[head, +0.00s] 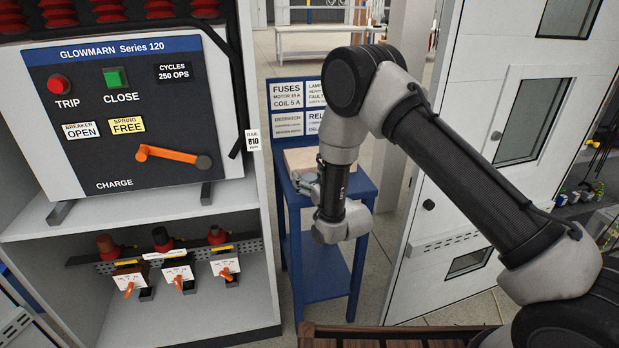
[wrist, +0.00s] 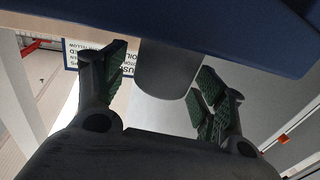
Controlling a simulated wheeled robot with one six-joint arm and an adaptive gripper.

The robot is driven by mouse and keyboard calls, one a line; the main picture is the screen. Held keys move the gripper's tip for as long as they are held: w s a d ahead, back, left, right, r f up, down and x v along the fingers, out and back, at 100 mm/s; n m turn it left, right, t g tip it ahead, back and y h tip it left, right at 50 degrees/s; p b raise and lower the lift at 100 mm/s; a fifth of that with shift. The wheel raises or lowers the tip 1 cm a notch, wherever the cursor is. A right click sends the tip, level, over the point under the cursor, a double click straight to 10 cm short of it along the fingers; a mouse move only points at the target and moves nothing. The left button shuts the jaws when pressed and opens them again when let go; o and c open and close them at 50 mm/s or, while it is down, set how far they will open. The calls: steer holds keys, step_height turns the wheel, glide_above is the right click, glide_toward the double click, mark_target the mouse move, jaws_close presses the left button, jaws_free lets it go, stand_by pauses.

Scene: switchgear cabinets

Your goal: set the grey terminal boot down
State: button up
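The grey terminal boot (wrist: 168,68) shows in the wrist view as a smooth grey body with a rounded end. Its other end meets the blue surface of the table (wrist: 245,38), and the picture is upside down there. My gripper (wrist: 163,90) has its green-padded fingers spread on either side of the boot. A gap shows between the left finger and the boot; I cannot tell whether the right finger touches it. In the head view my gripper (head: 306,184) is low over the blue table (head: 362,188), and I cannot make out the boot there.
A pale wooden block (head: 300,157) lies on the table behind my gripper. A blue label board (head: 285,108) stands at the table's back. The breaker cabinet (head: 130,110) is on the left, with three orange-handled switches below. A white cabinet door (head: 465,170) stands on the right.

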steer(key=shift+r, duration=0.15)
steer(key=v, duration=1.2)
